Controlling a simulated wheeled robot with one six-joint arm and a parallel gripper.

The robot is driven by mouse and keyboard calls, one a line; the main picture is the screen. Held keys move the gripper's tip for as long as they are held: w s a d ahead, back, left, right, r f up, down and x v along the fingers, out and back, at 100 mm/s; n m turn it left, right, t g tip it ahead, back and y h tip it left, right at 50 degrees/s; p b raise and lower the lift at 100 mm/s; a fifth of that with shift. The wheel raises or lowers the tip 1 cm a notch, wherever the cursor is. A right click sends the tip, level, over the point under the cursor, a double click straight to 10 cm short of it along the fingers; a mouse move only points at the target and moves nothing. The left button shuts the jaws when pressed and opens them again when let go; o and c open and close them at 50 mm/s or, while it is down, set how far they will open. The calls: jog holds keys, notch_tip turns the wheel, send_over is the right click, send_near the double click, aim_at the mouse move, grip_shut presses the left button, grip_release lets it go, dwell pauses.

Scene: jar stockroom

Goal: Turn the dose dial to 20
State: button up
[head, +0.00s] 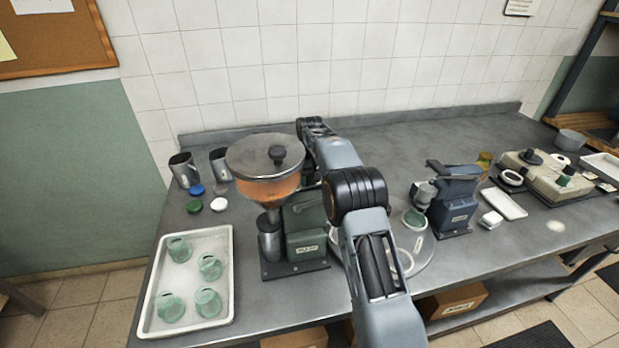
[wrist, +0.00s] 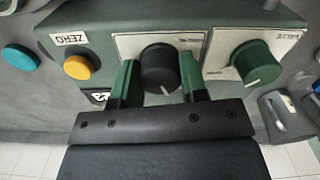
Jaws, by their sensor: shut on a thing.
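In the wrist view, my gripper (wrist: 160,75) has its two green fingers on either side of a black dial (wrist: 159,66) and is shut on it. The dial's white mark points down in the picture, toward my gripper's palm. The pale plate (wrist: 195,42) behind it has small print that I cannot read, and the fingers cover part of it. I cannot read any number 20. In the head view my gripper is hidden. A green machine (head: 303,222) with an orange hopper stands left of my arm there.
On the wrist view's panel are a green knob (wrist: 257,64) at right, a yellow button (wrist: 77,67) and an upside-down ZERO label (wrist: 71,38). In the head view, a white tray (head: 232,270) holds several green jars. A blue-grey machine (head: 455,200) stands right of my arm.

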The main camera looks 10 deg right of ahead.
aim_at(309, 176)
jog(key=shift+r+n+p, duration=0.1)
jog(key=shift+n+p, duration=0.2)
jog(key=shift+r+n+p, duration=0.1)
jog(key=shift+n+p, duration=0.55)
jog(key=shift+n, duration=0.35)
jog(key=shift+n+p, duration=0.9)
jog(key=shift+n, duration=1.6)
jog(key=shift+w, duration=0.1)
jog(key=o, duration=0.9)
notch_tip(309, 176, up, 14)
jog(key=shift+f+p, duration=0.25)
jog(key=shift+p, duration=0.15)
